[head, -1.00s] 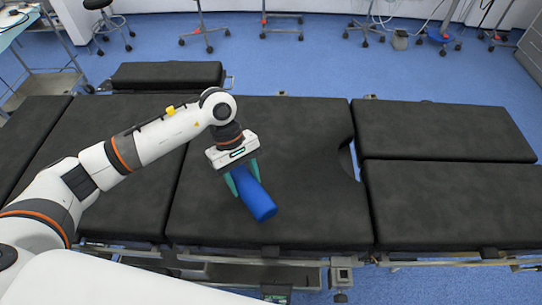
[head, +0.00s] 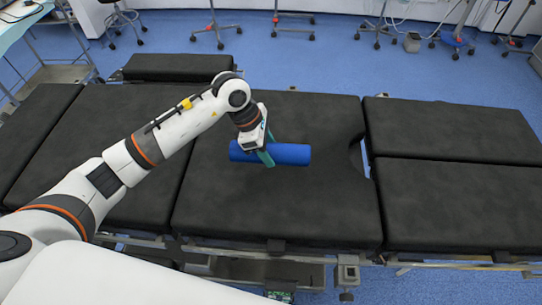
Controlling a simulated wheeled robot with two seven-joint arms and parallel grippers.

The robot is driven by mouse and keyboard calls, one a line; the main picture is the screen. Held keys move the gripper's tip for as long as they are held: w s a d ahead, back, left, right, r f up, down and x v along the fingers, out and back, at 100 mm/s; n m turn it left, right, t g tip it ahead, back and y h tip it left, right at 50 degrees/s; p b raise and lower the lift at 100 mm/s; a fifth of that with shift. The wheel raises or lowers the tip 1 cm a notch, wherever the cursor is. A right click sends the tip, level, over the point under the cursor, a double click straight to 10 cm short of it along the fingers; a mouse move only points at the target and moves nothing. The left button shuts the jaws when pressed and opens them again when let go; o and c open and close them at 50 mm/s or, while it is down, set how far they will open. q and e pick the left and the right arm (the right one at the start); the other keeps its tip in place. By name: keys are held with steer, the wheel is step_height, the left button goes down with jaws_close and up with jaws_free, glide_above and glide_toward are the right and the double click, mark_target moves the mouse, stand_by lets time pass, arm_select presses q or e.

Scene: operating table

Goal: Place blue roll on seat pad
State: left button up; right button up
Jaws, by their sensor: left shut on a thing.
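The blue roll (head: 292,154) is a smooth cylinder lying across the view, left to right, over the black seat pad (head: 275,205) in the middle of the operating table. My left gripper (head: 268,158), with green fingers, is shut on the roll left of its middle. The gripper hides part of the roll. I cannot tell whether the roll touches the pad or is held just above it. My right gripper is not in view.
Black leg pads (head: 440,130) lie at the right, past a cut-out in the seat pad. More black pads lie at the left, partly under my left arm. A small side pad (head: 178,67) stands at the back. The front of the seat pad is clear.

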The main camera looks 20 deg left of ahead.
arm_select(q)
steer(key=shift+f, duration=2.25)
steer(key=o, duration=1.1)
steer(key=shift+f, duration=0.1)
steer(key=v, duration=1.1)
steer(key=shift+b, duration=0.3)
steer(key=shift+s+a+r, duration=0.1)
steer(key=shift+s+r, duration=0.05)
steer(key=shift+r, duration=0.45)
